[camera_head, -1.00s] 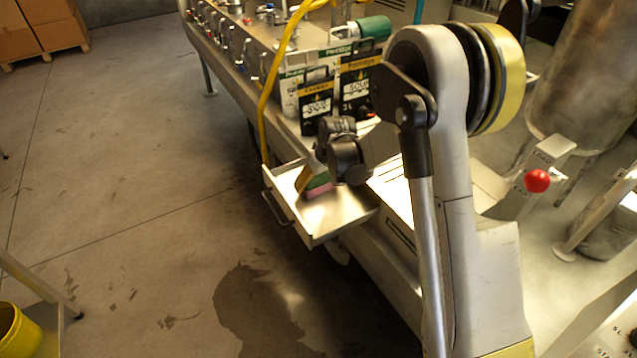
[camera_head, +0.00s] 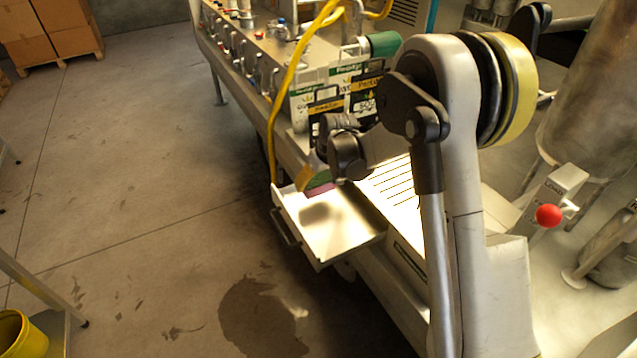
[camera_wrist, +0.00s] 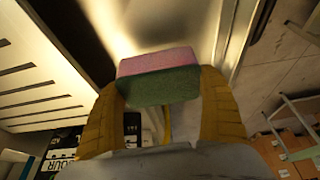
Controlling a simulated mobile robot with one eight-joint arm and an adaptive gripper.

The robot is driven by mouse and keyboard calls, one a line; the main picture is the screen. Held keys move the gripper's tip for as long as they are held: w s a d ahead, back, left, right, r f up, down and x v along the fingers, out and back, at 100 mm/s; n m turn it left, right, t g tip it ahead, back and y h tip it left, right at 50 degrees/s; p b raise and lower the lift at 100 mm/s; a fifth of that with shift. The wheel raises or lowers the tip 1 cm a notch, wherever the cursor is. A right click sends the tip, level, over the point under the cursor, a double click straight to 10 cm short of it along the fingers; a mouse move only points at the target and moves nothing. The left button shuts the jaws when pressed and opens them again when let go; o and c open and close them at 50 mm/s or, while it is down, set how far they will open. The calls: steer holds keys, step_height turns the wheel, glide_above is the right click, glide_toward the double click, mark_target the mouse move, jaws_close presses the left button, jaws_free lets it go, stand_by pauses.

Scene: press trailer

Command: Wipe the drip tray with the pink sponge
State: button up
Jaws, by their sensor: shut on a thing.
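The drip tray (camera_head: 345,228) is a shallow metal tray pulled out from the side of the trailer, with a handle at its outer edge. A dark wet-looking patch or shadow lies on its floor. My gripper (camera_wrist: 165,100) is shut on the pink sponge (camera_wrist: 158,62), which has a pink layer and a green layer. In the wrist view the sponge sits between the two yellow fingers, with the tray's metal floor (camera_wrist: 150,20) beyond it. In the head view the sponge (camera_head: 318,190) is at the tray's back left end; whether it touches the tray I cannot tell.
A slotted light panel (camera_head: 392,185) adjoins the tray on the right. Black and white labelled boxes (camera_head: 328,105) stand just behind my gripper. A yellow hose (camera_head: 283,85) hangs by the tray's left corner. Open floor lies left.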

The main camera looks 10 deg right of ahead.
steer(key=shift+r+p, duration=0.75)
steer(key=shift+r, duration=0.7)
